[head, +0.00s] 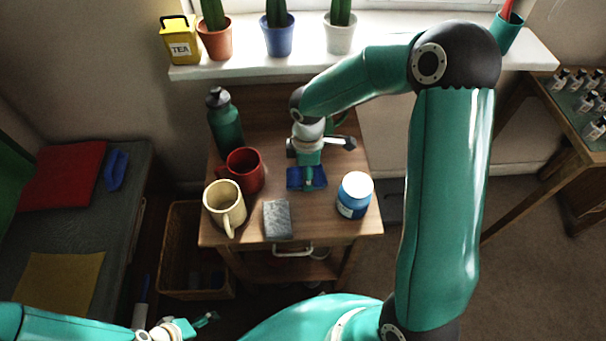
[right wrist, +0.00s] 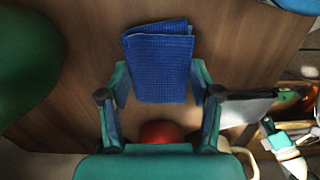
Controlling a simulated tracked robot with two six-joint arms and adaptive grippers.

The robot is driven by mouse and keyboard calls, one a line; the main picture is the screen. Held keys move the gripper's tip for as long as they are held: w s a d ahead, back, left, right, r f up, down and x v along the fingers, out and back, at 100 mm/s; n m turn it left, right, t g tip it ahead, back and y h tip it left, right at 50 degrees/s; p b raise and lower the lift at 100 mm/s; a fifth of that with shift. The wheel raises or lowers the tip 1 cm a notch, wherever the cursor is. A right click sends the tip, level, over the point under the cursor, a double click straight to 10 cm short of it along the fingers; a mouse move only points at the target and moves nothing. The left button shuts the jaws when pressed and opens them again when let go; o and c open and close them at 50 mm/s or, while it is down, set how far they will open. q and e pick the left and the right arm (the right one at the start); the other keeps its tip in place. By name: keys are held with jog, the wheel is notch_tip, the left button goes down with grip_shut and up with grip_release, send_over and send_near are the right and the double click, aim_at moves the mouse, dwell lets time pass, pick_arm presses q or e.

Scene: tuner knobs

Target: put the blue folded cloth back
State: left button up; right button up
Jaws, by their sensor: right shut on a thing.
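The blue folded cloth (head: 298,182) is on or just above the small wooden table (head: 335,228), near its middle; I cannot tell whether it touches the top. My right gripper (head: 308,174) reaches down over it and is shut on it. In the right wrist view, the folded cloth (right wrist: 160,68) sits between the two fingers of my right gripper (right wrist: 161,86), its folded edge facing away. My left gripper (head: 202,322) is low at the bottom of the head view, away from the table, and its fingers are too small to judge.
A wicker basket (head: 190,292) is at left.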

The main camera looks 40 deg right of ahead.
jog(key=shift+f, duration=0.15)
jog(key=shift+c, duration=0.4)
jog(key=o, duration=1.1)
notch_tip(320, 180, up, 12)
jog(key=p, duration=0.1)
jog(key=shift+p, duration=0.35)
